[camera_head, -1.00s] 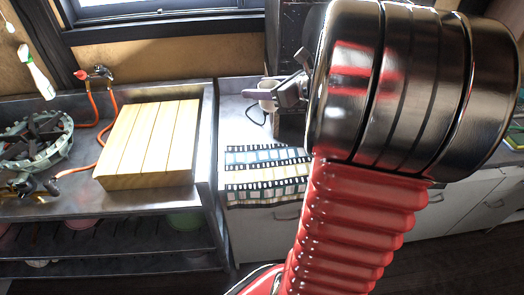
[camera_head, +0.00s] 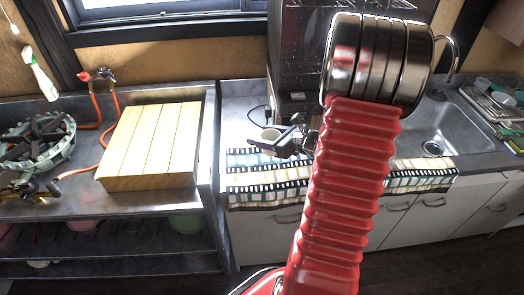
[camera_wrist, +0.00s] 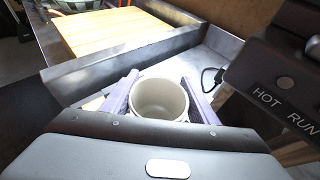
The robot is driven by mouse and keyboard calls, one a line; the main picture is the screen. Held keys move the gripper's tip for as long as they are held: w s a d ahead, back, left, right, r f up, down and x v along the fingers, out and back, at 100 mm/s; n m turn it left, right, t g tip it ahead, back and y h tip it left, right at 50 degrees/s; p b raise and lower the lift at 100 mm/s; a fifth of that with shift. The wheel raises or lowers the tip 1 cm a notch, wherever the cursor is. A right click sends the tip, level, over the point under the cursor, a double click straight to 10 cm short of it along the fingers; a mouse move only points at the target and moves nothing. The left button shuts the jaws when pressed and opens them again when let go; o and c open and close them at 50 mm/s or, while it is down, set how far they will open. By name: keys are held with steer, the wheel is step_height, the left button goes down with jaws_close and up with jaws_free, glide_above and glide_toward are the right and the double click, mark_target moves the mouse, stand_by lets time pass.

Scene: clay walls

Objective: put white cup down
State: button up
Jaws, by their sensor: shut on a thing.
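The white cup (camera_wrist: 160,100) is upright between the two purple-grey fingers of my gripper (camera_wrist: 160,98) in the wrist view. The fingers touch its sides and are shut on it. Its open rim faces the camera and the inside looks empty. In the head view the cup (camera_head: 270,136) shows at the tip of my gripper (camera_head: 284,141), over the counter beside the patterned cloth. The cup's base is hidden, so I cannot tell if it touches the counter.
A patterned cloth (camera_head: 265,178) lies along the counter's front. A dark machine (camera_wrist: 285,85) marked "HOT RUN" stands close on the right. A wooden board (camera_head: 150,145) lies on the metal bench to the left. A sink (camera_head: 450,128) is at the right.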

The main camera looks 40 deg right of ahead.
steer(key=shift+f, duration=1.55)
steer(key=shift+f, duration=0.1)
steer(key=shift+f, duration=1.75)
steer(key=o, duration=1.1)
steer(key=shift+f, duration=0.1)
steer(key=shift+o, duration=0.2)
